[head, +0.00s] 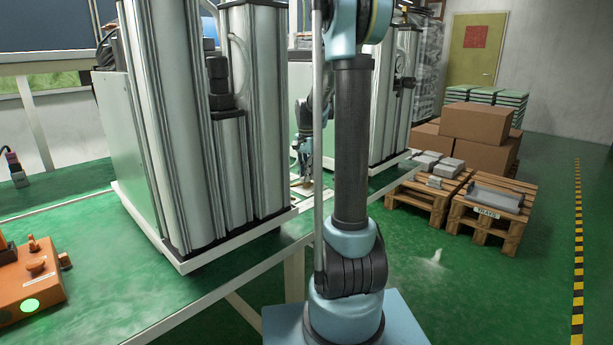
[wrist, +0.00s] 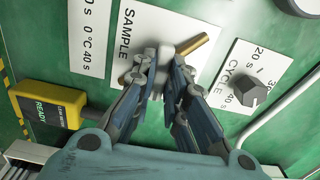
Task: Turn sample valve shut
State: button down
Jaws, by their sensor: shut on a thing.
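In the wrist view the sample valve (wrist: 194,45) shows as a brass-coloured lever pointing up and right. It sits on a white plate marked SAMPLE (wrist: 128,20) on a green panel. My gripper (wrist: 163,76) reaches up from the bottom of the view, its fingertips closed in at the lever's inner end and pale hub. The fingers hide most of the hub and the exact contact. In the head view my gripper (head: 304,160) is small, low over the bench between the column units and partly behind my own arm.
A black CYCLE knob (wrist: 249,89) is right of the valve. A yellow box marked READY (wrist: 45,108) is at left. In the head view, tall metal columns (head: 190,120) stand on the green bench. An orange device (head: 28,275) is at lower left; pallets with boxes (head: 480,125) stand right.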

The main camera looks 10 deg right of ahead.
jog(key=shift+w+m, duration=0.15)
jog(key=shift+m, duration=0.15)
jog(key=c, duration=1.6)
grip_release()
notch_tip(320, 180, up, 12)
jog(key=shift+a, duration=0.1)
